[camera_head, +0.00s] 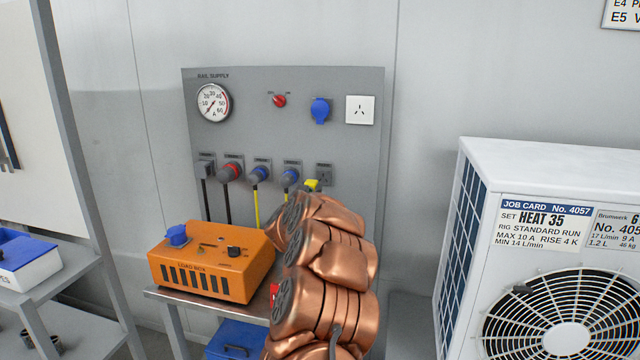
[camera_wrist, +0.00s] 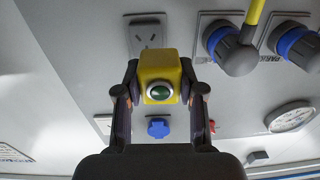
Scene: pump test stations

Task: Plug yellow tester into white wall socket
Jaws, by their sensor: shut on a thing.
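The yellow tester (camera_wrist: 158,68) has a round green button facing the wrist camera. My gripper (camera_wrist: 160,80) is shut on it, one finger on each side. In the head view only a small yellow part of the tester (camera_head: 312,184) shows above my copper arm, which hides the gripper. The white wall socket (camera_head: 360,110) is at the panel's upper right, above and right of the tester. In the wrist view, which looks upside down, the white socket (camera_wrist: 102,124) is partly hidden behind the left finger. The tester appears apart from it.
A grey socket (camera_head: 325,174) lies close to the tester, right of several cabled plugs. A blue socket (camera_head: 320,110) is left of the white one. An orange load box (camera_head: 215,262) stands on the bench. A white heat pump unit (camera_head: 550,165) stands at right.

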